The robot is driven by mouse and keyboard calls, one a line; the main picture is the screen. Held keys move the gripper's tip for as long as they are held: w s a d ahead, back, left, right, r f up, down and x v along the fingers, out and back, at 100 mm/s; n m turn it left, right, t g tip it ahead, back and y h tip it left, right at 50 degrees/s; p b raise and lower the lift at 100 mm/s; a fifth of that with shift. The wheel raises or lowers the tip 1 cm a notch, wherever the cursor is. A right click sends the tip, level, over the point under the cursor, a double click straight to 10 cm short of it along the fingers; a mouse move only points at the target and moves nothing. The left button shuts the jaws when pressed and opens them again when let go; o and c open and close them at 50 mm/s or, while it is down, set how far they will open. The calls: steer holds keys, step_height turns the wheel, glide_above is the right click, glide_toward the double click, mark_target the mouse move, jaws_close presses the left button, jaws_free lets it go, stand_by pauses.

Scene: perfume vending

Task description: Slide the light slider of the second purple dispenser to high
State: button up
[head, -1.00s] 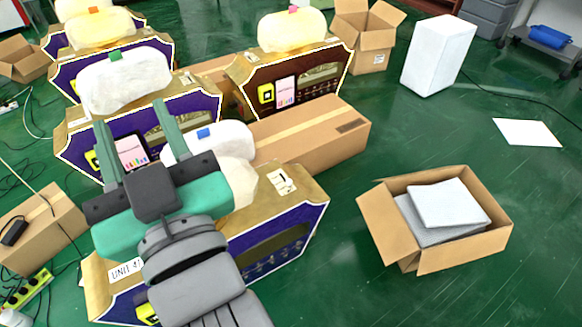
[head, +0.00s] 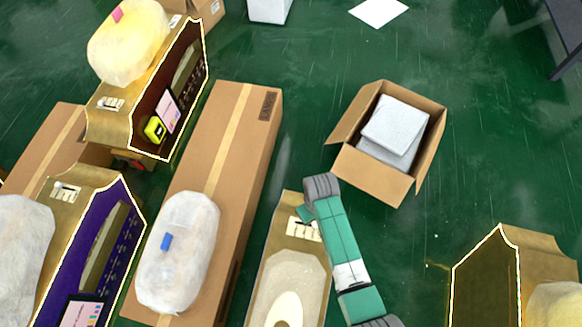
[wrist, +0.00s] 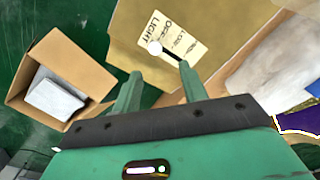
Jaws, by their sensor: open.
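A gold-topped dispenser (head: 265,268) stands at the bottom centre of the head view; its front face is hidden there, so I cannot see its colour. A pale light slider panel (head: 303,231) is on its top. In the wrist view the panel (wrist: 190,50) carries LIGHT lettering and a dark slot. Its white round knob (wrist: 155,47) sits at the slot's left end, near the OFF lettering. My gripper (wrist: 160,72) is open, its two green fingers pointing at the panel, apparently just short of the knob; contact is unclear. In the head view my gripper (head: 304,214) is mostly hidden by my arm.
A purple dispenser (head: 70,250) and a brown dispenser (head: 170,90) stand left. A long cardboard box (head: 225,150) lies between, with a white bundle (head: 180,250). An open box (head: 420,180) with pads is beyond my gripper. Another dispenser (head: 485,275) stands right. Green floor is clear between.

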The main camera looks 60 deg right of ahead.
steer(key=shift+s+f, duration=0.1)
steer(key=shift+s, duration=0.15)
steer(key=f+b, duration=0.1)
steer(key=f, duration=0.1)
steer(key=f+b, duration=0.2)
steer(key=f, duration=0.1)
steer(key=f+b, duration=0.1)
steer(key=f, duration=0.1)
steer(key=shift+s+d+f, duration=0.2)
steer(key=shift+s+f, duration=0.05)
steer(key=shift+f, duration=0.1)
steer(key=shift+c, duration=0.2)
